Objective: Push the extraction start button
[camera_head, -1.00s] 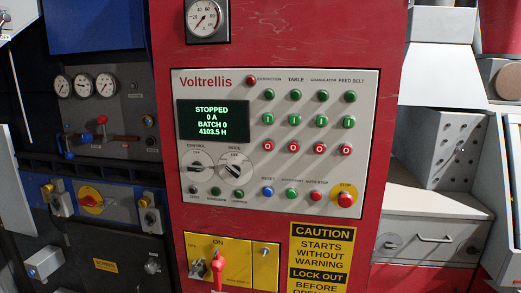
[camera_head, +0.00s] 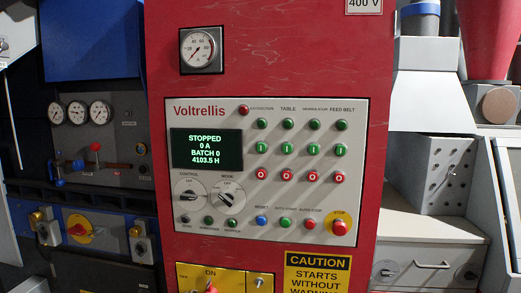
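A light grey Voltrellis control panel (camera_head: 220,112) is set in the red cabinet. Under its small EXTRACTION label (camera_head: 261,108) are a green lamp (camera_head: 261,124), the green extraction start button (camera_head: 261,147) marked I, and a red stop button (camera_head: 261,173) marked O. This is the leftmost of several columns; TABLE, GRANULATOR and FEED BELT are to its right. The display (camera_head: 206,149) reads STOPPED, 0 A, BATCH 0, 4103.5 H. Nothing covers the button. Neither of my grippers is in view.
Two selector knobs, CONTROL (camera_head: 187,197) and MODE (camera_head: 226,199), are below the display. A red STOP button (camera_head: 338,227) on yellow is at the panel's lower right. A gauge (camera_head: 199,48) is above, and a yellow switch plate (camera_head: 238,281) is below. The space before the panel looks clear.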

